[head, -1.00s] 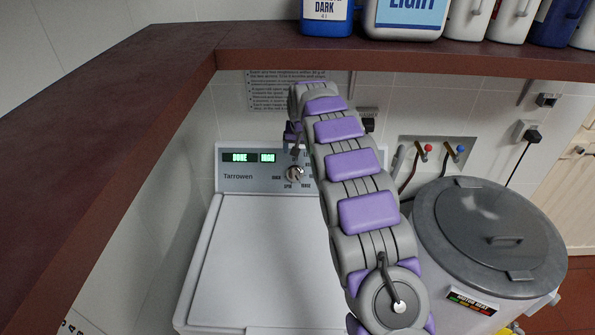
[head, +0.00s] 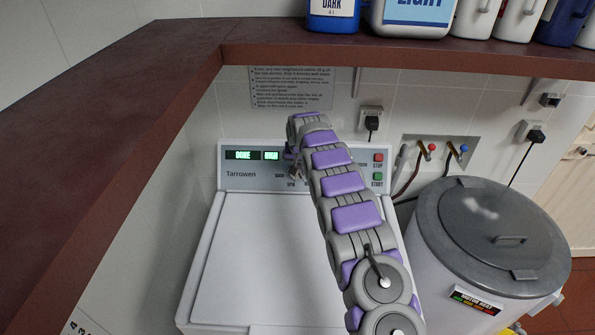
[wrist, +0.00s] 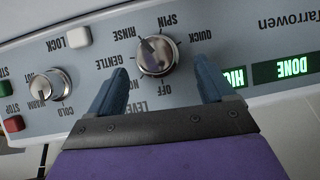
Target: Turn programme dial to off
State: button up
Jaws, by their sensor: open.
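The programme dial (wrist: 157,56) is a round silver knob on the grey control panel of the Tarrowen washer. My gripper (wrist: 161,68) is open, one blue finger on each side of the dial's lower edge in the picture. I see no clear contact. In the head view my gripper (head: 292,156) largely hides the dial (head: 296,172).
Beside the dial are a temperature knob (wrist: 50,88), a LOCK button (wrist: 78,37) and the green display (wrist: 282,70). A brown shelf (head: 420,58) with bottles runs above the washer. A lidded drum (head: 490,235) stands right. The washer lid (head: 255,255) is clear.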

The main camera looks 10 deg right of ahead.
aim_at(299, 170)
jog(key=shift+x, duration=1.1)
jog(key=shift+w+d+f, duration=0.2)
jog(key=shift+d+f, duration=0.1)
jog(key=shift+f, duration=0.2)
jog(key=shift+w+d+f, duration=0.2)
jog(key=shift+d+f, duration=0.05)
jog(key=shift+f, duration=0.3)
jog(key=shift+a, duration=0.4)
jog(key=shift+c, duration=0.3)
jog(key=shift+d, duration=0.25)
jog(key=c, duration=1)
jog(key=shift+a, duration=0.1)
